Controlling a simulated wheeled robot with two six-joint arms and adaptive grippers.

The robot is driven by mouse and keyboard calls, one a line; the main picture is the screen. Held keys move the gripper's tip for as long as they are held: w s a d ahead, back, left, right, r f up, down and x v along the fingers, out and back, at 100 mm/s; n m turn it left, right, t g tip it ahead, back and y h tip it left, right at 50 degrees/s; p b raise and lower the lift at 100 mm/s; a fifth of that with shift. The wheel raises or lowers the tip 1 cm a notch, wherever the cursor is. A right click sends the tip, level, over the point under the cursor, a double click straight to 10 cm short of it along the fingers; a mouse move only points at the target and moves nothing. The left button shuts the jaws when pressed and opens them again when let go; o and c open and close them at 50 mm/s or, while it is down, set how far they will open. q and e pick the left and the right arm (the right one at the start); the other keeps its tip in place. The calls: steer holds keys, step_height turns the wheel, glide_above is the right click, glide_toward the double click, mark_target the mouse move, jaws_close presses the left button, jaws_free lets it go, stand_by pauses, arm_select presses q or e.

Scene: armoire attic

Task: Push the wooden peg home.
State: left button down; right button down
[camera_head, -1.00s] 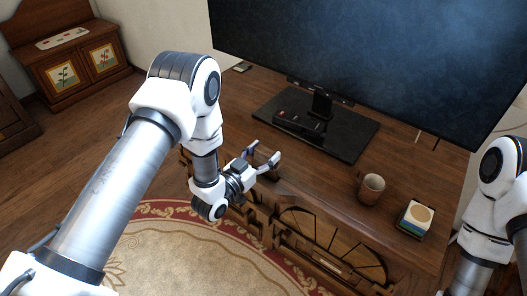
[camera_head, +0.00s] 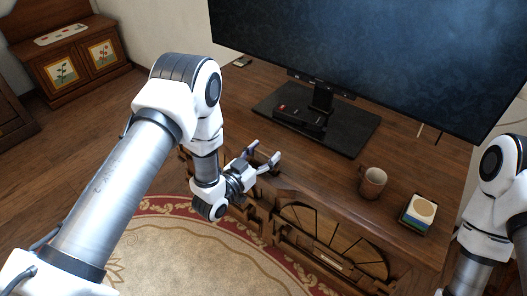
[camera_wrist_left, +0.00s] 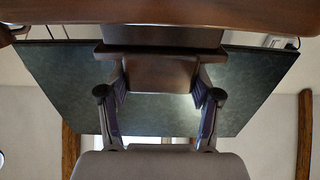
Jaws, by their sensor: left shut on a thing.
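My left gripper (camera_head: 263,155) is at the front left edge of the wooden TV cabinet (camera_head: 300,205). In the left wrist view, its two fingers (camera_wrist_left: 160,92) are shut on a dark brown wooden block, which looks like the wooden peg (camera_wrist_left: 160,74). The block's far end meets a wider wooden piece (camera_wrist_left: 160,36) beneath the brown wooden edge along the top of the picture. I cannot tell how deep the peg sits. The peg is not clear in the head view. My right arm shows at the right edge, but its gripper is out of view.
A large TV (camera_head: 370,55) stands on the cabinet on a dark base, with a small black box (camera_head: 297,120) there. A brown mug (camera_head: 372,182) and a stack of coasters (camera_head: 418,212) are at the right. A patterned rug (camera_head: 180,260) lies in front.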

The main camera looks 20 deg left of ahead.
arm_select(q)
steer(key=shift+f+b, duration=0.8)
steer(key=shift+f, duration=0.4)
steer(key=shift+c, duration=0.7)
jaws_free()
steer(key=shift+s+a+f, duration=0.1)
steer(key=shift+s+a, duration=0.05)
steer(key=shift+s, duration=0.2)
steer(key=v, duration=1.1)
steer(key=shift+s, duration=0.15)
